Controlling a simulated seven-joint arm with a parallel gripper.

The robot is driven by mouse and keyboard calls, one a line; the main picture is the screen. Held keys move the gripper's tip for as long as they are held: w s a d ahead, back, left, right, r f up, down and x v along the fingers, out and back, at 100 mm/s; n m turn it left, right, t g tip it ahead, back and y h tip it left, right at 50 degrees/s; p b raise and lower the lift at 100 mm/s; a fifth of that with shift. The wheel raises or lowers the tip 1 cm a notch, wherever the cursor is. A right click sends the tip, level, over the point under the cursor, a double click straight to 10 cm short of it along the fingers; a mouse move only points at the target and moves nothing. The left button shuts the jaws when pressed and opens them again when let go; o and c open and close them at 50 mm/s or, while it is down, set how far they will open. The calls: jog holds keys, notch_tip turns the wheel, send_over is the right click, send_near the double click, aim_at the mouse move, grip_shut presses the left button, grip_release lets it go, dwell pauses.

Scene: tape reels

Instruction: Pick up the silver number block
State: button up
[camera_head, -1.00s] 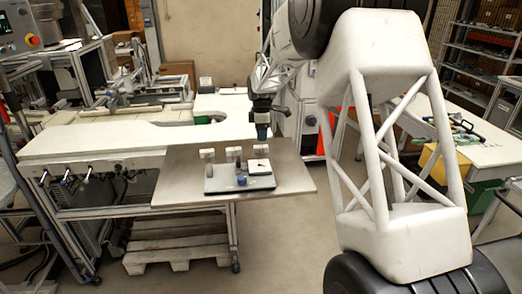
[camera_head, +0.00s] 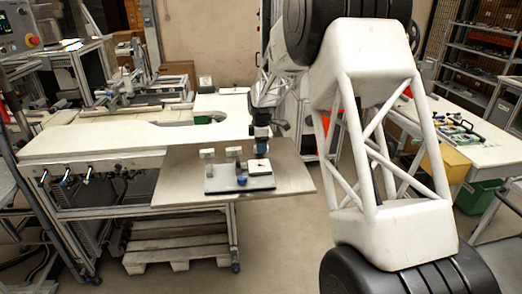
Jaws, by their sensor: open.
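Several small pale blocks stand on the grey metal plate (camera_head: 175,180); one pale block (camera_head: 207,154) is at the left and another pale block (camera_head: 233,152) is in the middle. At this size I cannot read any number or tell which block is the silver number block. My gripper (camera_head: 262,152) is open and low over the right end of this row. It covers the spot where a third pale block stood. I cannot tell whether its fingers touch or surround that block.
A long white worktop (camera_head: 90,140) extends behind and left. The plate's left and right ends are bare.

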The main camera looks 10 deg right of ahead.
jog(key=shift+f, duration=0.55)
jog(key=c, duration=1)
